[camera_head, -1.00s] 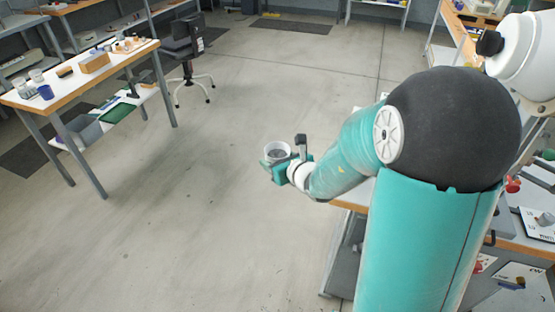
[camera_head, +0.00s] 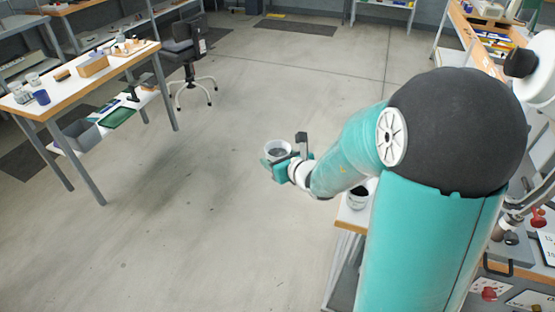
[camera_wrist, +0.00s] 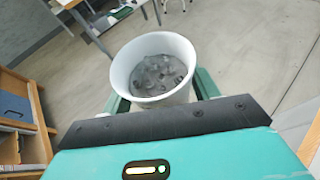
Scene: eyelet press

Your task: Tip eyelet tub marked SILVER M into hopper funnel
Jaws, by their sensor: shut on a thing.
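A white tub (camera_head: 277,150) is held upright in my gripper (camera_head: 279,168), out over open floor in the head view. In the wrist view the tub (camera_wrist: 155,68) is open at the top and holds small dark grey and silvery pieces. The green jaws of my gripper (camera_wrist: 160,100) are shut around its two sides. No marking on the tub can be read. I cannot make out a hopper funnel in these views. My arm hides much of the bench at the right.
A bench (camera_head: 345,218) runs behind my arm at the right, with a dark-topped container (camera_head: 357,196) near its edge. A table (camera_head: 60,98) with cups and boxes stands at the left, with a chair (camera_head: 188,60) beside it. The floor between is clear.

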